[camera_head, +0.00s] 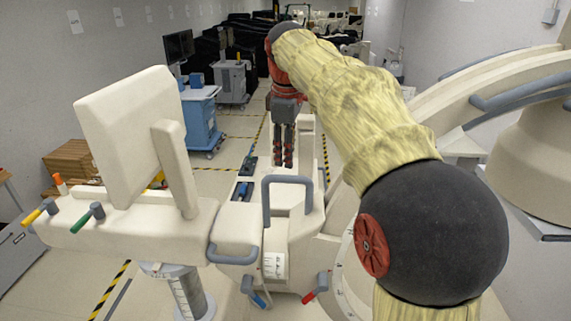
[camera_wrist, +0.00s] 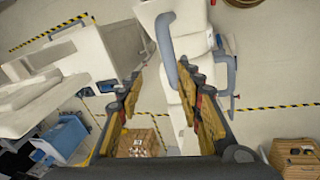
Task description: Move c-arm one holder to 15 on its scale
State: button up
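The c-arm machine is cream-coloured, with a grey U-shaped handle (camera_head: 287,181) on its body. A small white scale with marks (camera_head: 274,265) sits low on the body's front. A curved scale (camera_head: 345,262) shows at the wheel-like part behind my arm, and another runs down the column (camera_head: 184,297); no numbers are readable. I cannot tell which part is the holder. My gripper (camera_head: 283,163) points down above the machine body, behind the handle. In the wrist view my gripper (camera_wrist: 165,78) has its fingers apart with nothing between them; the handle (camera_wrist: 170,52) shows beyond them.
A monitor (camera_head: 125,135) stands on the left shelf, with yellow (camera_head: 40,212) and green (camera_head: 88,216) levers. Blue (camera_head: 256,293) and red (camera_head: 316,288) levers are low in front. The big C-shaped arc (camera_head: 510,85) is at right. A blue cart (camera_head: 200,120) stands behind.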

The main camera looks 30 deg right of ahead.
aim_at(290, 176)
jog(key=shift+s+r+n, duration=0.1)
jog(key=shift+r+n, duration=0.3)
jog(key=shift+n, duration=0.1)
jog(key=shift+n+g, duration=0.3)
jog(key=shift+n, duration=0.5)
jog(key=shift+d+f+p, duration=0.15)
jog(key=shift+f+p, duration=0.05)
jog(key=shift+f, duration=1.75)
jog(key=shift+d+f+p, duration=0.1)
jog(key=shift+f+p, duration=0.05)
jog(key=shift+f, duration=1.8)
jog(key=c, duration=0.3)
grip_shut()
